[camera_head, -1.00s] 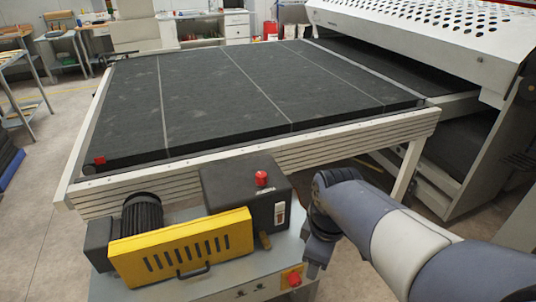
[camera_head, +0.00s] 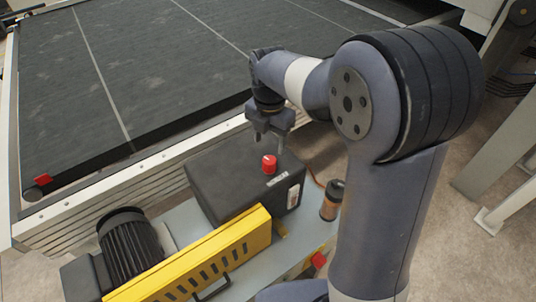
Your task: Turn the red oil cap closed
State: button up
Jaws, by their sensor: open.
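The red oil cap (camera_head: 269,164) stands on top of the dark pump housing (camera_head: 215,178), near its right end. My gripper (camera_head: 268,148) points down from the wrist, just behind and above the cap. Its fingers are apart and empty. From this view I cannot tell how much height lies between the fingertips and the housing. The cap is in plain sight in front of the fingers.
A dark bottle with an orange-brown body (camera_head: 331,200) stands to the right. The conveyor table's edge (camera_head: 110,195) runs close behind.

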aim_at(269, 160)
notch_tip(269, 160, down, 9)
jog(key=shift+r+p, duration=0.1)
jog(key=shift+p, duration=0.35)
jog(key=shift+c, duration=0.5)
jog(key=c, duration=0.9)
